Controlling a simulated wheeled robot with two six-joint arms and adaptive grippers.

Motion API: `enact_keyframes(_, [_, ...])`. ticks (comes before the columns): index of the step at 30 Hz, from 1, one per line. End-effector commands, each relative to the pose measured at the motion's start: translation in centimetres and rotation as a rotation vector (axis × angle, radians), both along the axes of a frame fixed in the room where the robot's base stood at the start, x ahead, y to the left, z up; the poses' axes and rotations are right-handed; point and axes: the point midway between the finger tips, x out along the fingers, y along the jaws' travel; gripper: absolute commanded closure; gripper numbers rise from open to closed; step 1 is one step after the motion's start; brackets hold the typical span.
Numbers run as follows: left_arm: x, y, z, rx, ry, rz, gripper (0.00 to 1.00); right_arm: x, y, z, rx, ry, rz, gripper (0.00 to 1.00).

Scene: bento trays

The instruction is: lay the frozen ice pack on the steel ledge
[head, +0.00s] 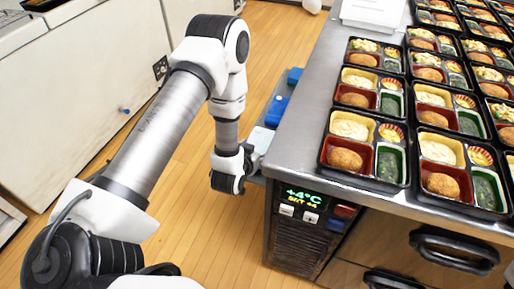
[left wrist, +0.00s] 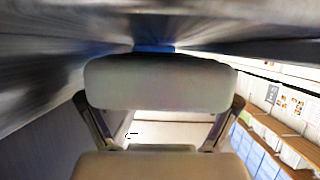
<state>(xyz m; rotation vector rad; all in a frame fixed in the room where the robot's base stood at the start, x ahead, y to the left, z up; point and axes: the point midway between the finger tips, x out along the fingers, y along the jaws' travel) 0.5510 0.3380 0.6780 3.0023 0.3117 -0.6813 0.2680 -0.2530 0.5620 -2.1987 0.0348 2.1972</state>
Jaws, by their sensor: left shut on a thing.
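My left gripper (head: 252,156) is at the counter's left side, low beside the steel ledge (head: 282,88), with its fingers mostly hidden by the wrist. It is shut on a pale, rounded block, which looks like the frozen ice pack (head: 262,137). In the left wrist view the pale block (left wrist: 160,82) spans the space between the fingers (left wrist: 160,118). The block appears over the near part of the ledge; I cannot tell whether it touches it. My right gripper is out of view.
Two blue packs, one nearer (head: 277,110) and one farther (head: 294,76), lie on the ledge. Rows of filled bento trays (head: 323,160) cover the steel counter (head: 315,90). A green-lit display (head: 301,195) is on the counter's front. Wooden floor lies open to the left.

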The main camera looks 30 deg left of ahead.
Motion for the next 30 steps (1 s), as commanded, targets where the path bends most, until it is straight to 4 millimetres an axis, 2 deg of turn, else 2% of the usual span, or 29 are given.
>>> enact_keyframes(11, [0.0, 0.0, -1.0, 0.000, -0.001, 0.000, 0.60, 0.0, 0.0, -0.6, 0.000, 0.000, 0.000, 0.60])
enact_keyframes(12, [0.0, 0.0, -1.0, 0.000, 0.000, 0.000, 0.08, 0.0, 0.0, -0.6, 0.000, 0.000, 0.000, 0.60])
enact_keyframes(13, [0.0, 0.0, -1.0, 0.000, 0.001, 0.000, 0.00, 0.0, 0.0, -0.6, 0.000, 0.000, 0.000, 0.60])
enact_keyframes(23, [0.0, 0.0, -0.9, 0.000, 0.000, 0.000, 0.00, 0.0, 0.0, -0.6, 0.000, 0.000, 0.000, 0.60])
enact_keyframes(27, [0.0, 0.0, 0.6, 0.000, -0.001, 0.000, 0.00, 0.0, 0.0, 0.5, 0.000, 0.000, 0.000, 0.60])
enact_keyframes(30, [-1.7, -0.4, 1.0, -0.001, 0.005, -0.001, 0.00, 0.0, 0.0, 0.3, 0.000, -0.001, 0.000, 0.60])
